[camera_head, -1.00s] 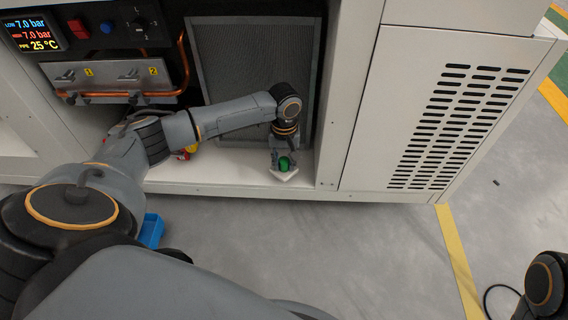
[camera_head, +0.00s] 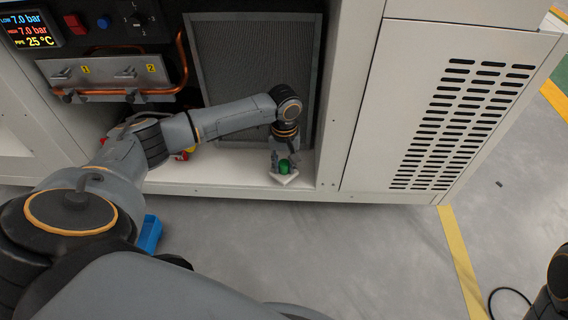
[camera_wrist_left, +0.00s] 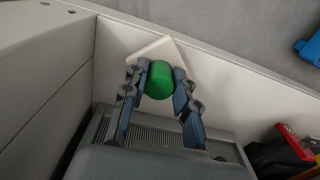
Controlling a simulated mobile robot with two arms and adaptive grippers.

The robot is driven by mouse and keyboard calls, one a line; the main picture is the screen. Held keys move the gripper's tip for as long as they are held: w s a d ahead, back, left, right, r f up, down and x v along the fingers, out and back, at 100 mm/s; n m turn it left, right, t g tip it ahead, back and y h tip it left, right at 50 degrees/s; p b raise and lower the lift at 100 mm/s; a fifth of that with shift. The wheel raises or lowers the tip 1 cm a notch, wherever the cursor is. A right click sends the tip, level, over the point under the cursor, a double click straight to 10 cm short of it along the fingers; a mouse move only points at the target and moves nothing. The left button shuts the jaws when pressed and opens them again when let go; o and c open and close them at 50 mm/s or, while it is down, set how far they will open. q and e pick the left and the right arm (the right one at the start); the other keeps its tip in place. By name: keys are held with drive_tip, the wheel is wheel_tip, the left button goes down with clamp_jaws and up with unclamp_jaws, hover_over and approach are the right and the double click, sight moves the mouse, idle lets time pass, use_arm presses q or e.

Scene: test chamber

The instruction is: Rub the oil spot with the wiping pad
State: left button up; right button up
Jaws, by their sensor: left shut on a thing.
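The wiping pad has a green knob (camera_wrist_left: 158,80) on a white square base (camera_wrist_left: 172,51). In the head view the green knob (camera_head: 284,167) and white base (camera_head: 285,179) are at the front of the cabinet's white floor. My left gripper (camera_head: 284,162) points down at it. In the left wrist view the fingers (camera_wrist_left: 159,82) are closed on both sides of the green knob. The base appears at or on the shelf floor; exact contact cannot be told. No oil spot can be made out. My right gripper is not in view.
A grey mesh panel (camera_head: 255,70) stands behind my arm. A cabinet side wall (camera_head: 333,120) is close on the right. A blue bin (camera_head: 149,234) is on the floor at left. Red and yellow items (camera_wrist_left: 290,150) lie in the cabinet.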

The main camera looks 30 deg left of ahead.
use_arm(q)
drive_tip(key=shift+f, duration=0.95)
